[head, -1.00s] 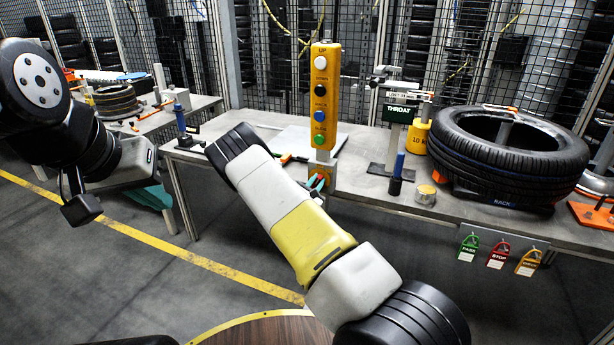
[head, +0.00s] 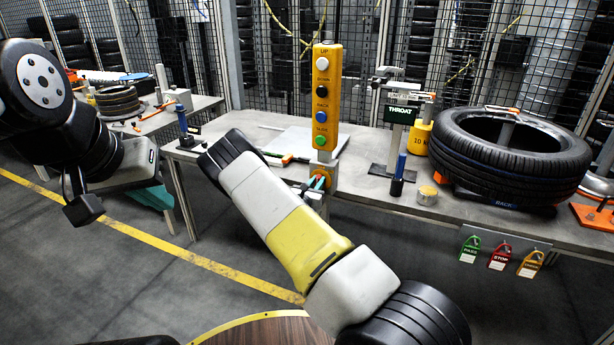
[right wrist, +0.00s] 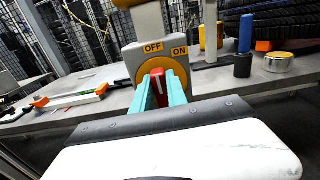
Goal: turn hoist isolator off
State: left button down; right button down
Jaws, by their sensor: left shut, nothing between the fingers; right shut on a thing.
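The hoist isolator shows in the right wrist view as a yellow disc (right wrist: 133,62) on a grey box, with a red handle (right wrist: 158,80) and OFF and ON labels (right wrist: 180,52). The handle's upper end lies below the OFF label; its exact setting is partly hidden by my fingers. My right gripper (right wrist: 159,92) is shut on the red handle with its teal fingers either side. In the head view the isolator (head: 322,172) sits below the yellow pendant (head: 322,100), and my right gripper (head: 311,188) is at it. My left gripper (head: 154,196) is shut and empty at the left, away from the bench.
The bench (head: 440,207) carries a tyre (head: 508,160), a throat gauge (head: 402,112), a yellow 10 kg weight (head: 418,137) and a blue-topped tool (head: 400,175). Green, red and orange tags (head: 499,256) hang at its front edge. Open floor lies left of the bench.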

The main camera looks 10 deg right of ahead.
jog(key=c, duration=1.3)
grip_release()
jog(key=v, duration=0.7)
jog(key=shift+s+a, duration=0.25)
jog(key=shift+s, duration=0.1)
